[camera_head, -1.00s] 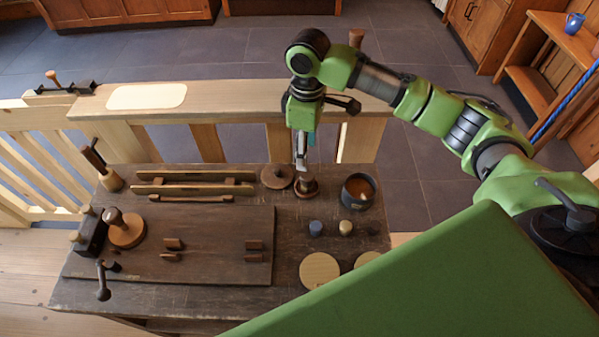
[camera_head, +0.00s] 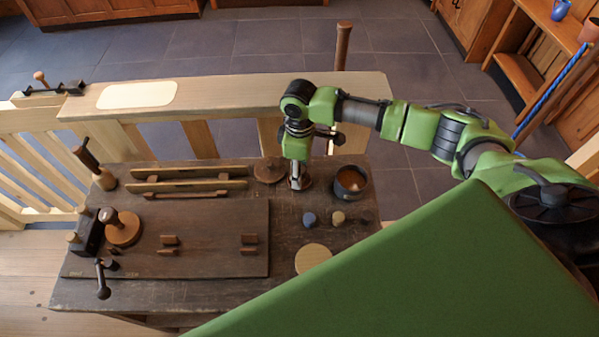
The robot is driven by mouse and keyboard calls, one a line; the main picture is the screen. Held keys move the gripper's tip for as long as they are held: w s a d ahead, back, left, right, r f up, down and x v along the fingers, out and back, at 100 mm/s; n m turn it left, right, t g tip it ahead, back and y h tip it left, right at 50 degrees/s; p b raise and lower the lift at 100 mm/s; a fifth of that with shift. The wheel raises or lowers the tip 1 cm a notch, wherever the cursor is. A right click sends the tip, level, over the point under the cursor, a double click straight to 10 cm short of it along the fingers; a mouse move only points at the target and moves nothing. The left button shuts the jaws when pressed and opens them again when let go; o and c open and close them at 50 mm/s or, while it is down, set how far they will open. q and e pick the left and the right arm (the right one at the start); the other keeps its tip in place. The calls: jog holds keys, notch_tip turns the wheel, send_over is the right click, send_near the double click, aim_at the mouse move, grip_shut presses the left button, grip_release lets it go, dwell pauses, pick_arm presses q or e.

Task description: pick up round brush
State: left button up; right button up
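A small round brown piece, which looks like the round brush (camera_head: 306,184), stands at the back right of the dark workbench. My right gripper (camera_head: 297,183) points straight down over it and hides most of it. The fingertips are at the height of the piece. I cannot tell whether they touch it or are closed on it. My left gripper is not in view.
A dark cup (camera_head: 351,183) stands close right of the gripper and a flat brown disc (camera_head: 269,170) close left. A blue-grey peg (camera_head: 310,219) and a tan peg (camera_head: 338,217) stand in front. A wooden rail (camera_head: 230,93) runs behind the bench.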

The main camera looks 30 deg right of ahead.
jog(key=c, duration=1.1)
jog(key=shift+r, duration=0.1)
jog(key=shift+r, duration=0.1)
jog(key=shift+r+b, duration=0.3)
jog(key=shift+r, duration=0.35)
jog(key=s+a+r, duration=0.1)
jog(key=s+r, duration=0.2)
jog(key=s, duration=0.1)
jog(key=s+r+b, duration=0.1)
jog(key=s+r, duration=0.3)
jog(key=s, duration=0.1)
jog(key=s+a+r, duration=0.1)
jog(key=s+r, duration=0.3)
jog(key=shift+s+a+r, duration=0.2)
jog(key=shift+s+a, duration=0.15)
jog(key=shift+s, duration=0.05)
jog(key=shift+o, duration=0.2)
